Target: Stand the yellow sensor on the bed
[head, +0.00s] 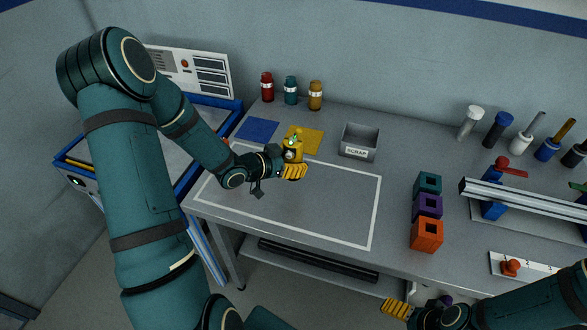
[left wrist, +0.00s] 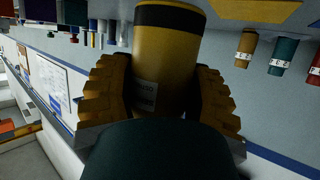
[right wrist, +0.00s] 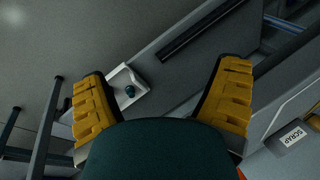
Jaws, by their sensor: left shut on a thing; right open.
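The yellow sensor (head: 293,151) is a short yellow cylinder with a green bit at its top in the head view. My left gripper (head: 291,170) is shut on it, in front of the yellow square. The sensor looks roughly upright; whether it touches the table I cannot tell. In the left wrist view the sensor (left wrist: 165,65) has a dark band and a small label, and sits between both fingers (left wrist: 165,100). My right gripper (head: 420,306) is open and empty at the table's front edge; its fingers also show in the right wrist view (right wrist: 163,100).
A blue-edged machine (head: 222,103) stands left of the table. A blue square (head: 257,130), a yellow square (head: 313,142) and a grey scrap bin (head: 359,151) lie behind. Coloured blocks (head: 427,207) and a rail (head: 525,198) are right. The white-outlined area (head: 330,205) is mostly clear.

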